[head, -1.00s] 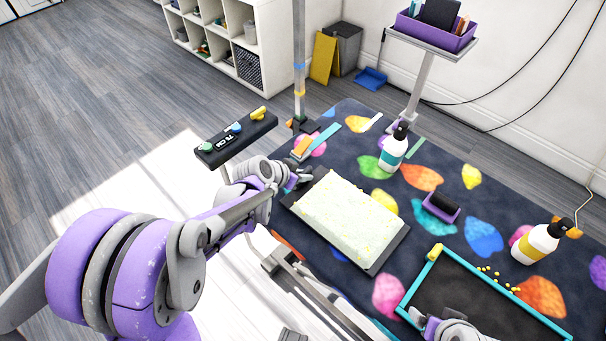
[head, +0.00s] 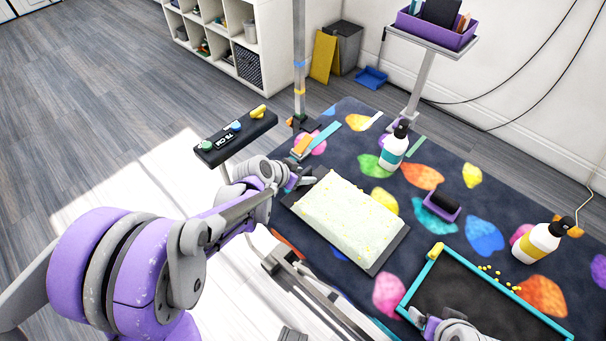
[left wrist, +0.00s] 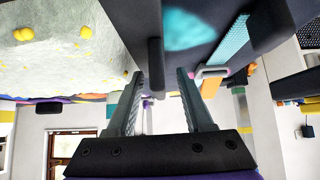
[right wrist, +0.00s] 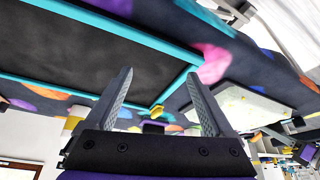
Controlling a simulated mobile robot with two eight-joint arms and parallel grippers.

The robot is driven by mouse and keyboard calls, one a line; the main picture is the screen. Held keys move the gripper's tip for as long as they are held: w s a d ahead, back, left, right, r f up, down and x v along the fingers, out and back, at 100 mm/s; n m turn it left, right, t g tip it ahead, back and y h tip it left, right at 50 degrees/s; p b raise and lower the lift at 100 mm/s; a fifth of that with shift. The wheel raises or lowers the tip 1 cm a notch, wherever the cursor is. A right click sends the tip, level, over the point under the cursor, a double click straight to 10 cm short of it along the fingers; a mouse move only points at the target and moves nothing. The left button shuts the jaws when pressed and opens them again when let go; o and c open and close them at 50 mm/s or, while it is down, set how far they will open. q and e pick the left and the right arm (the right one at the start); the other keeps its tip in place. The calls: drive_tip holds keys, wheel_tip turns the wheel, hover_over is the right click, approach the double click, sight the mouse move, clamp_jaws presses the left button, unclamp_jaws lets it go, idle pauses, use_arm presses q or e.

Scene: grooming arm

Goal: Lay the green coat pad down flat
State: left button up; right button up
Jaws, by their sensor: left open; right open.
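The green coat pad (head: 348,218) is a pale green slab with yellow specks. It lies on a dark board (head: 388,252) on the patterned mat, and looks flat there. It fills the upper left of the left wrist view (left wrist: 65,45). My left gripper (head: 306,181) is open beside the pad's upper left corner; its fingers (left wrist: 158,75) hold nothing, and a dark bar shows beyond them. My right gripper (head: 424,322) is open and empty at the teal-framed dark tray (head: 416,286). In the right wrist view the pad also shows (right wrist: 252,105), beyond the right fingers (right wrist: 160,82).
A pole (head: 299,60) and a control panel (head: 236,136) are near my left arm. Yellow bits lie by the tray.

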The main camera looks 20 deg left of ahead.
use_arm(q)
drive_tip(key=shift+s+r, duration=0.1)
use_arm(e)
wheel_tip(320, 180, up, 2)
drive_tip(key=shift+w+p, duration=0.1)
drive_tip(key=shift+p, duration=0.9)
use_arm(q)
drive_tip(key=v, duration=1)
drive_tip(key=shift+s+r, duration=0.2)
drive_tip(key=shift+a, duration=0.1)
drive_tip(key=s+d+r+n+g+y+p, duration=0.1)
drive_tip(key=s+d+r+n+p, duration=0.1)
drive_tip(key=s, duration=0.6)
drive_tip(key=s+d+r+n+g+y+p, duration=0.2)
drive_tip(key=s+d+p, duration=0.3)
drive_tip(key=s, duration=0.3)
drive_tip(key=shift+s+r, duration=0.3)
drive_tip(key=shift+r, duration=0.4)
use_arm(e)
wheel_tip(320, 180, up, 8)
drive_tip(key=w, duration=0.1)
drive_tip(key=shift+w, duration=0.35)
